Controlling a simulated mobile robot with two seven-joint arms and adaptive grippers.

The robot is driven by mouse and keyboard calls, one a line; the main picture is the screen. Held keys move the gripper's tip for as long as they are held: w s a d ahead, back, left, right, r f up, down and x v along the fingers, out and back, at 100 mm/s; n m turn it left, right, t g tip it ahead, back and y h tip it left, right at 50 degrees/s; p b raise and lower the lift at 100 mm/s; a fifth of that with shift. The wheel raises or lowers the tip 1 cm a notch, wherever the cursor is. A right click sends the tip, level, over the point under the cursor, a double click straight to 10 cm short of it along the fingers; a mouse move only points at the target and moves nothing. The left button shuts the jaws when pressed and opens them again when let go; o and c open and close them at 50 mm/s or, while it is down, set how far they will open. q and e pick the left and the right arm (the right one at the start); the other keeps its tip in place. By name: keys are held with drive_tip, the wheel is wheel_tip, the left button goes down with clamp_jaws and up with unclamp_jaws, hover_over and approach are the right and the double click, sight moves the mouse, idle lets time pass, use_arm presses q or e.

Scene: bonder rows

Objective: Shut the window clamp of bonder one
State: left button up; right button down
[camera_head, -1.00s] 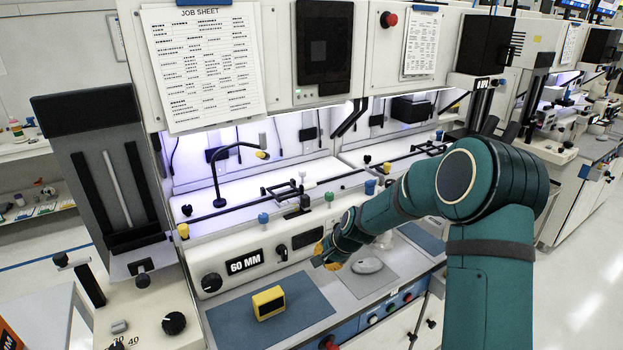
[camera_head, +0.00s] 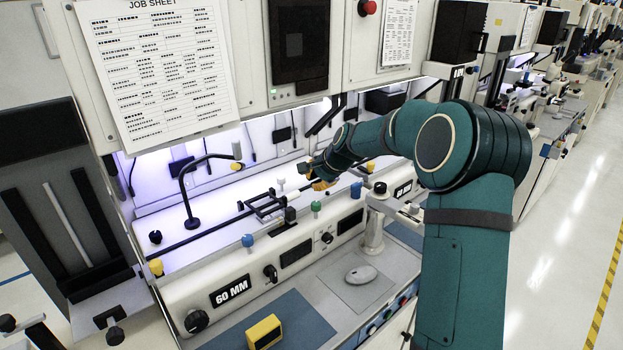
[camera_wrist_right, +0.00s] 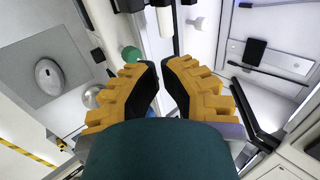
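Bonder one, labelled 60 MM (camera_head: 230,291), stands in front of me under the job sheet. On its dark rail sits a black open frame (camera_head: 265,207), which looks like the window clamp; I cannot tell whether it is open or shut. A white knob (camera_head: 281,184) stands just behind it. My right gripper (camera_head: 316,183) is to the right of the frame, over the bench, apart from it as far as I can tell. In the right wrist view its yellow fingers (camera_wrist_right: 160,66) are slightly apart with nothing between them. My left gripper is out of view.
A bent black lamp arm (camera_head: 187,185) rises left of the frame. Blue (camera_head: 248,240) and green (camera_head: 316,207) knobs stand on the front ledge; the green one also shows in the wrist view (camera_wrist_right: 131,54). A yellow block (camera_head: 264,333) and a grey mouse (camera_head: 361,274) lie below.

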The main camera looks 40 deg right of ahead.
sight(297, 197)
drive_tip(key=x, duration=1.1)
drive_tip(key=shift+w+f, duration=0.2)
drive_tip(key=shift+f+b, duration=0.4)
drive_tip(key=shift+f, duration=0.4)
drive_tip(key=shift+s+a, duration=0.1)
drive_tip(key=shift+r, duration=0.1)
